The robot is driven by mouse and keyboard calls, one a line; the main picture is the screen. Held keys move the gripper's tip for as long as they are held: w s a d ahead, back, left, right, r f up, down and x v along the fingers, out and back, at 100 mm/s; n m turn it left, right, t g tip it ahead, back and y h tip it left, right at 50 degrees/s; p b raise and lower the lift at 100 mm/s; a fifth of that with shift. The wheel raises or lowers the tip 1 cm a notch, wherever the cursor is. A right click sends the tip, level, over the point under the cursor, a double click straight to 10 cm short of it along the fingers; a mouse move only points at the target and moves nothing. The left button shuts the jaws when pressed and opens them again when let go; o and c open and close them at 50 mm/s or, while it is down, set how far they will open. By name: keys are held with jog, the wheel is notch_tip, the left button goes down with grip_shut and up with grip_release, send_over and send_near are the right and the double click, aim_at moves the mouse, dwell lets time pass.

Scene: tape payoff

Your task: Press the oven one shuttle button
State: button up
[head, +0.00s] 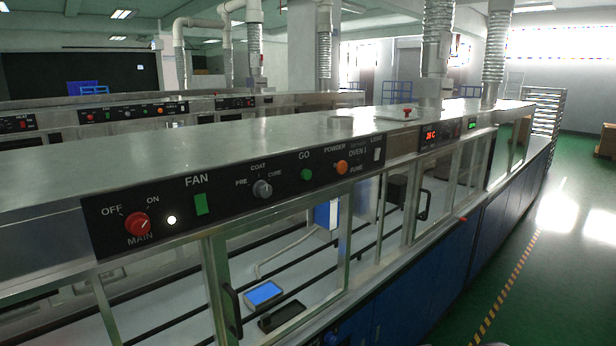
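A black control panel (240,192) runs along the front edge of the nearest metal-topped machine. It carries a red MAIN knob (137,223), a green FAN switch (201,204), a grey PRE/COAT/CURE selector (262,188), a green GO button (306,174) and an orange knob (341,167) by POWDER and FUME. "OVEN 1" is printed near its right end, beside a white LIGHT switch (376,154). I cannot read the word shuttle on any control. A small round blue button (331,338) shows low at the bottom edge. My gripper is not in view.
Framed glass doors with black handles (233,311) stand below the panel. Inside lie a blue-filled tray (263,293) and a dark tray (281,316). A red mushroom button (407,112) sits on top, near a red display (436,135).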

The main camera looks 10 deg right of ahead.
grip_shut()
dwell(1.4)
